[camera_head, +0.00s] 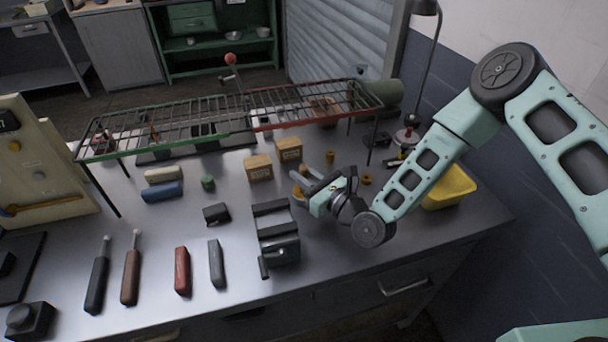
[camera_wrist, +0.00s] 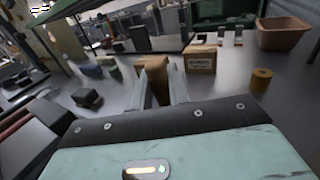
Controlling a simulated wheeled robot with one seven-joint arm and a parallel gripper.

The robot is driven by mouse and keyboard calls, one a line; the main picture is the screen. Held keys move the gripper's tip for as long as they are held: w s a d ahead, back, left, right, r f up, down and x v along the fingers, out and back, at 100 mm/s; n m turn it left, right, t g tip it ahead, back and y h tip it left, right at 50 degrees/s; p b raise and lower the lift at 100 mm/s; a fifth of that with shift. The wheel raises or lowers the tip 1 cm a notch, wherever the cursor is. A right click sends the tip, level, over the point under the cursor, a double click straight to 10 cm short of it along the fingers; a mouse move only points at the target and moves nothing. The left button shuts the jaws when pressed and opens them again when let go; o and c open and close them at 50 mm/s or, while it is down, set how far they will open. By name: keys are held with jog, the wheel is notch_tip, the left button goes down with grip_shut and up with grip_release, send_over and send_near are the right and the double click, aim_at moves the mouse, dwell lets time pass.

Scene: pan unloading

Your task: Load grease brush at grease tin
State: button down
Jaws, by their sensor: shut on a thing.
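My gripper (camera_head: 312,188) is low over the right half of the bench, its fingers pointing left. In the wrist view its two fingers (camera_wrist: 160,85) stand close around a tan-brown piece (camera_wrist: 156,88), which I take for the grease brush; its bristles cannot be made out. In the head view a small round item with a yellowish part (camera_head: 297,191) shows beside and partly behind the fingers. It may be the grease tin, but I cannot tell. Whether the brush touches any tin is hidden.
Two cardboard boxes (camera_head: 258,168) (camera_head: 288,149) stand just beyond the gripper; a labelled box (camera_wrist: 200,59) shows in the wrist view. A wire rack (camera_head: 215,115) spans the bench behind. A dark vise-like block (camera_head: 278,235) stands in front, and a yellow bin (camera_head: 450,187) at right.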

jog(key=shift+f, duration=0.1)
jog(key=shift+r+p, duration=1.95)
jog(key=shift+r, duration=1.55)
